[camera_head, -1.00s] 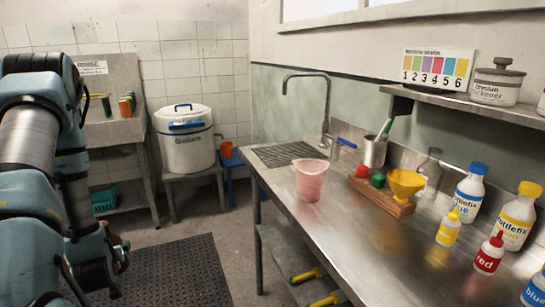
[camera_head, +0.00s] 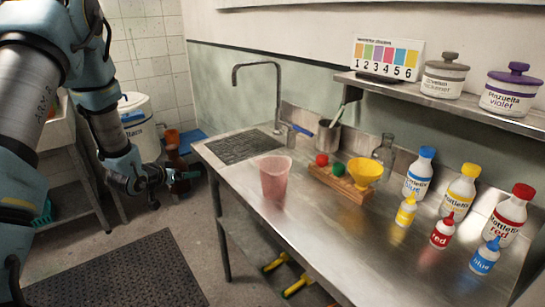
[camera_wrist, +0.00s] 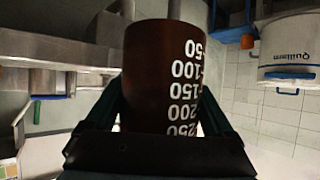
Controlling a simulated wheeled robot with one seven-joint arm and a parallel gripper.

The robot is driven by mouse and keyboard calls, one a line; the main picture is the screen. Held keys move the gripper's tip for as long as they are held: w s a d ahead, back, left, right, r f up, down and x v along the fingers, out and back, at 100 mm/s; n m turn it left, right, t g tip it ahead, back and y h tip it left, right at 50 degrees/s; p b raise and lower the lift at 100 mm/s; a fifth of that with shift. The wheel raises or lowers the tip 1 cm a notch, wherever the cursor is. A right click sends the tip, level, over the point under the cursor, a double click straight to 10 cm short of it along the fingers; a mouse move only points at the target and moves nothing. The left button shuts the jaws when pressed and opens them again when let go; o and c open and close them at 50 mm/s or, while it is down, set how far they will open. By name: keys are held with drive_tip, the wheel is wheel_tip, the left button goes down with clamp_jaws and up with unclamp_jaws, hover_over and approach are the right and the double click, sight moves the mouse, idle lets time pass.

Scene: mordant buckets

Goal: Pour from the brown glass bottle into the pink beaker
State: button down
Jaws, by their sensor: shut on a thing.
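The brown glass bottle (camera_wrist: 160,75) has white volume marks and fills the middle of the wrist view. My gripper (camera_head: 165,178) is shut on it. In the head view the brown bottle (camera_head: 178,172) is held out beside the steel counter, left of its edge, over the floor. Its contents cannot be seen. The pink beaker (camera_head: 274,178) stands upright on the counter near its left edge, to the right of my gripper and apart from it.
A sink tap (camera_head: 277,95) rises behind the beaker. A white bucket (camera_head: 140,128) stands at the left.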

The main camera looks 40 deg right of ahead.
drive_tip(key=s+d+r+m+g+p, duration=0.1)
drive_tip(key=s+d, duration=0.1)
drive_tip(key=d, duration=0.1)
drive_tip(key=s+d+r+m+g+h, duration=0.1)
drive_tip(key=d+r, duration=0.1)
drive_tip(key=d, duration=0.2)
drive_tip(key=s+d+r+m+g+p, duration=0.1)
drive_tip(key=s+d+r+m, duration=0.1)
drive_tip(key=d, duration=0.2)
drive_tip(key=shift+s+d+g+h+p, duration=0.25)
drive_tip(key=shift+s+g+h+p, duration=0.05)
drive_tip(key=shift+g+p, duration=0.1)
drive_tip(key=s+d+m+g+p, duration=0.1)
drive_tip(key=s+d+m+g, duration=0.1)
drive_tip(key=s+d, duration=0.1)
drive_tip(key=s+d+m+g+p, duration=0.1)
drive_tip(key=s+d+m+g, duration=0.1)
drive_tip(key=d, duration=0.3)
drive_tip(key=s+d+m+g+p, duration=0.1)
drive_tip(key=s+d+g, duration=0.1)
drive_tip(key=s, duration=0.3)
drive_tip(key=shift+s+d+f+m+p, duration=0.1)
drive_tip(key=shift+d+f+m+p, duration=0.1)
drive_tip(key=shift+d, duration=0.25)
drive_tip(key=shift+d+f+m+p, duration=0.1)
drive_tip(key=shift+d+m+p, duration=0.1)
drive_tip(key=shift+d, duration=0.25)
